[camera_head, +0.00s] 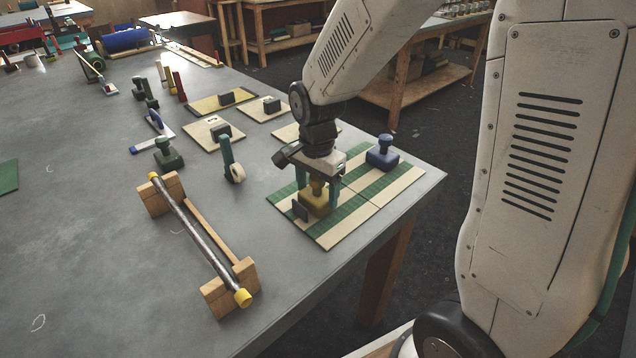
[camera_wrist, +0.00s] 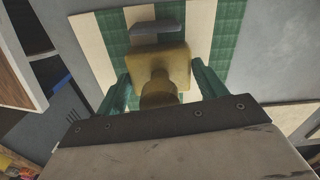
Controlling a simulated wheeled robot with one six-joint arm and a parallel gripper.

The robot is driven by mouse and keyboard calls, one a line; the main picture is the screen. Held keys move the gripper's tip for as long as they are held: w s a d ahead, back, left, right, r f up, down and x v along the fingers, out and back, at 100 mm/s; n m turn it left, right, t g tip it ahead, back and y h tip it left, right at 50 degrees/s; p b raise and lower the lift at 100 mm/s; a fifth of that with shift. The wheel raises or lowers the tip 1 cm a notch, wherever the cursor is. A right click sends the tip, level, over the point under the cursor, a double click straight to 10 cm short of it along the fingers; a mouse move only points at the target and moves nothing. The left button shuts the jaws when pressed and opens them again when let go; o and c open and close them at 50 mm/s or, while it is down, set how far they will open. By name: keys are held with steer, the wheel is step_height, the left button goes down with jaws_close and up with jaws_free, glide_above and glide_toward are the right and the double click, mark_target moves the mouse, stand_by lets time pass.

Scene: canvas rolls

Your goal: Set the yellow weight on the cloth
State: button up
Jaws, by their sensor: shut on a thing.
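The yellow weight (camera_head: 316,200) has a square base and a knob on top. A dark grey block (camera_head: 299,210) stands on the cloth beside the weight.
A blue weight (camera_head: 382,153) stands at the cloth's far right end. A green weight (camera_head: 167,154) and a tape roller (camera_head: 232,165) stand left of it. A wooden rack with a metal bar (camera_head: 200,240) lies in front. The table's right edge is close to the cloth.

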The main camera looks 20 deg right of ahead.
steer(key=shift+f, duration=0.1)
steer(key=o, duration=1)
